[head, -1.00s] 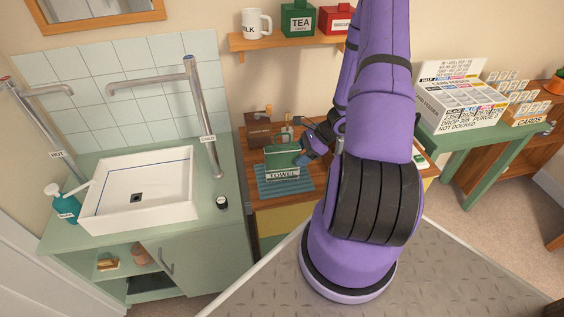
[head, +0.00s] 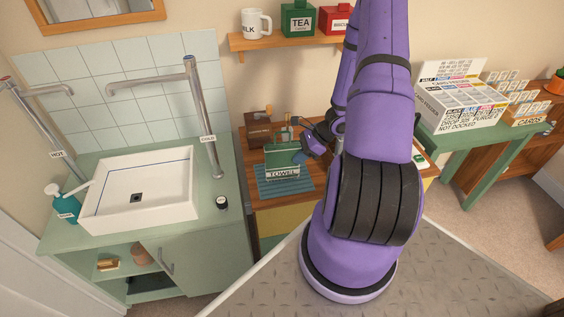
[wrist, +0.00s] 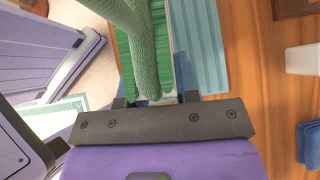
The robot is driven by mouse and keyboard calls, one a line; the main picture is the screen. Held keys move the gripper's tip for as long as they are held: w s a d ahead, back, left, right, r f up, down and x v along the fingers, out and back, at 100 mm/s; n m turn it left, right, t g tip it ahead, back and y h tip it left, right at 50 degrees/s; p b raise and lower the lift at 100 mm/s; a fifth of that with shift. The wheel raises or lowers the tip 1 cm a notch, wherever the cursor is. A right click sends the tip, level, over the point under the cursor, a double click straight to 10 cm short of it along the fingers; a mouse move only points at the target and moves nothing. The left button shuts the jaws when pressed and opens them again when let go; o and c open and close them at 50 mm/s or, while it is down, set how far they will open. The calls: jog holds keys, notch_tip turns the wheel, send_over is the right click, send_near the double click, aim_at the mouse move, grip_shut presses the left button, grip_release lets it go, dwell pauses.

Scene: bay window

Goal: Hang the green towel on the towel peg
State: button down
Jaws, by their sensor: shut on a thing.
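The green towel (wrist: 148,45) is a thick knitted fold between the fingertips of my gripper (wrist: 154,97) in the wrist view. In the head view green cloth (head: 282,158) shows above the sign reading TOWEL (head: 283,174), over a ribbed teal mat (head: 262,186). I cannot separate the towel from the green surface behind it there. My gripper (head: 306,150) is shut on the towel just to its right, and my arm hides part of this area. A small upright (head: 290,128) stands behind the green cloth; I cannot tell whether it is the towel peg.
A brown box (head: 259,132) stands at the back of the wooden table. A blue cloth (wrist: 309,145) and a white block (wrist: 303,60) lie to the right in the wrist view. The sink (head: 140,190) and its tall taps stand to the left. A shelf (head: 285,40) hangs above.

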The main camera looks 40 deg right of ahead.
aim_at(300, 142)
jog(key=shift+r, duration=2.65)
